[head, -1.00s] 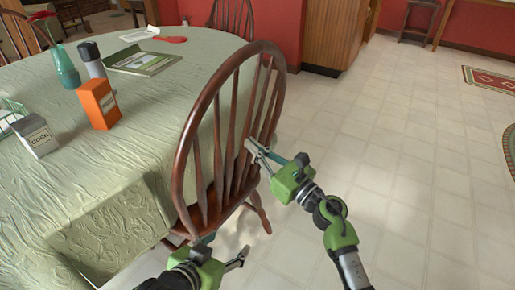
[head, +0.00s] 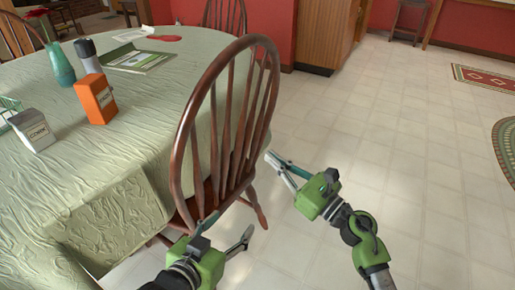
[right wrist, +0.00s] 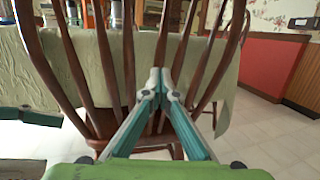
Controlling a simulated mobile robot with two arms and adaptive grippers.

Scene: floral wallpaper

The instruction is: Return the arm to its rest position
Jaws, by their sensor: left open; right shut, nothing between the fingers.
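My right arm's green gripper (head: 279,161) is in the head view, right of a brown wooden spindle-back chair (head: 178,160). Its fingers are shut and empty, pointing toward the chair back. In the right wrist view the shut fingertips (right wrist: 160,82) meet in front of the chair's spindles (right wrist: 108,75); whether they touch the wood cannot be told. My left gripper (head: 226,232) is at the bottom of the head view, in front of the chair seat. Its fingers are spread apart with nothing between them.
A table with a pale green cloth (head: 110,165) fills the left. On it stand an orange box (head: 96,98), a grey-white box (head: 32,131), a teal vase (head: 62,65) and a bottle (head: 86,56). Tiled floor (head: 400,130) is open on the right, with a rug (head: 490,78) beyond.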

